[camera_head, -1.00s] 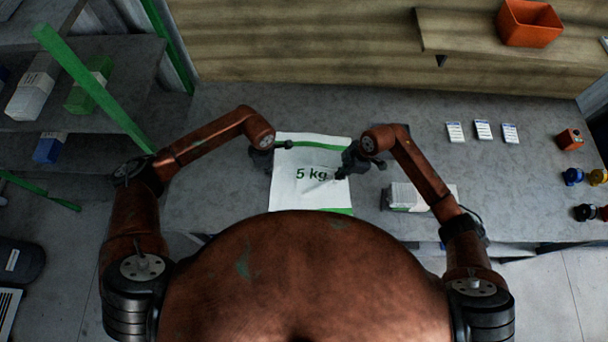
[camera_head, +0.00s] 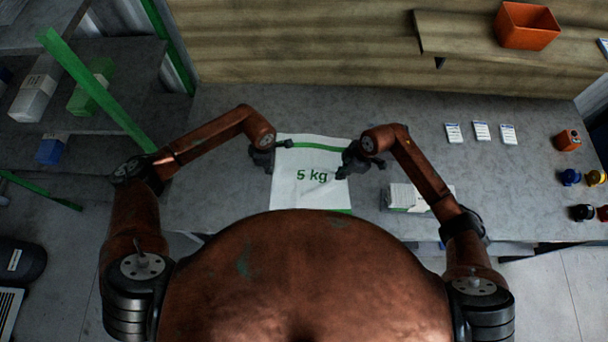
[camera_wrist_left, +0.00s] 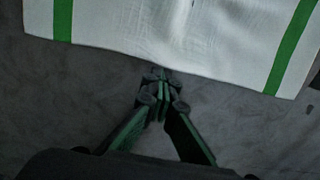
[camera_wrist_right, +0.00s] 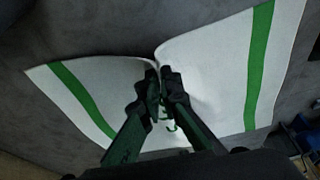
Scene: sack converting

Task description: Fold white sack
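The white sack (camera_head: 315,195) lies on the grey worktop, with green bands along its ends and "5 kg" printed in green. It looks mostly flat. My left gripper (camera_wrist_left: 160,85) has its fingers together just outside the sack's edge in the left wrist view, with no cloth visible between them. In the head view my left gripper (camera_head: 275,155) is at the sack's left edge. My right gripper (camera_head: 345,172) is at its right edge. In the right wrist view the fingers of my right gripper (camera_wrist_right: 161,85) are close together on the sack's edge, which puckers into a crease there.
A stack of pale sacks (camera_head: 402,197) lies right of the white sack. Several labelled cards (camera_head: 481,131), an orange block (camera_head: 568,140) and dark and coloured round items (camera_head: 571,177) are further right. An orange bin (camera_head: 527,26) stands on the back shelf. Worktop behind the sack is clear.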

